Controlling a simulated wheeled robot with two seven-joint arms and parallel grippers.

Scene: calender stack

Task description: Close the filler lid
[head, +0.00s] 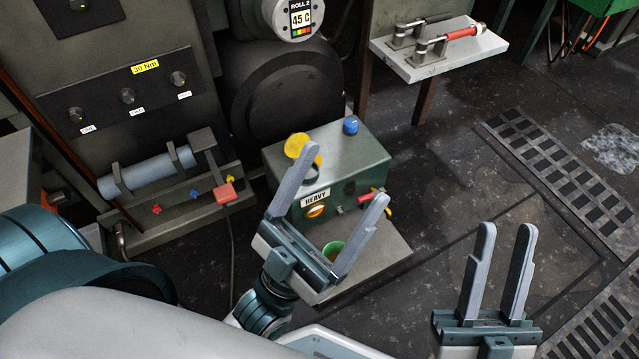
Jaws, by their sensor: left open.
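The grey-green box (345,155) marked HEAVY stands in the middle of the head view. A round yellow lid (296,145) stands tilted up at the left of its top, beside a dark ring-shaped opening (311,176). I take this for the filler lid; a finger partly covers it. My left gripper (346,174) is open and empty in front of the box, its left finger overlapping the lid in the picture. I cannot tell whether they touch. My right gripper (507,229) is open and empty at the lower right, away from the box.
A blue knob (350,125) sits on the box top. A green cup (333,250) stands below. A bench with clamps (440,60) is behind right.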

